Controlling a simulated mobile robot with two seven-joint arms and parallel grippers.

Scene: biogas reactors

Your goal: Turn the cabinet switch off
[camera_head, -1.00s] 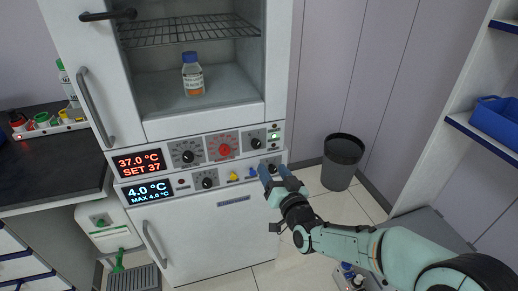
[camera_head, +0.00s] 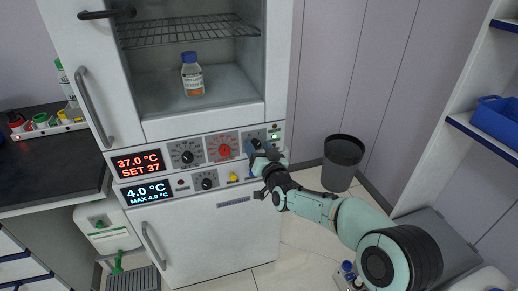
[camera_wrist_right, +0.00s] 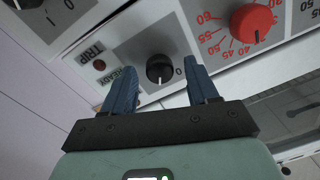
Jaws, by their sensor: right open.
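The cabinet switch is a small black knob (camera_wrist_right: 160,68) on the upper control panel, seen in the right wrist view between my open fingers. A "0" mark is printed to its right there, and its pale pointer line faces the bottom of that view. My right gripper (camera_head: 257,151) is open at the panel, one blue finger on each side of the knob. I cannot tell whether the fingers touch it. In the head view the gripper hides most of the switch. A green lamp (camera_head: 275,137) is lit beside it. My left gripper is not in view.
The red dial (camera_head: 225,147) sits close beside the switch, with a black dial (camera_head: 187,153) further left. The lower panel has a yellow knob (camera_head: 234,177). A bottle (camera_head: 192,75) stands inside the cabinet. A dark bin (camera_head: 342,162) stands on the floor to the right.

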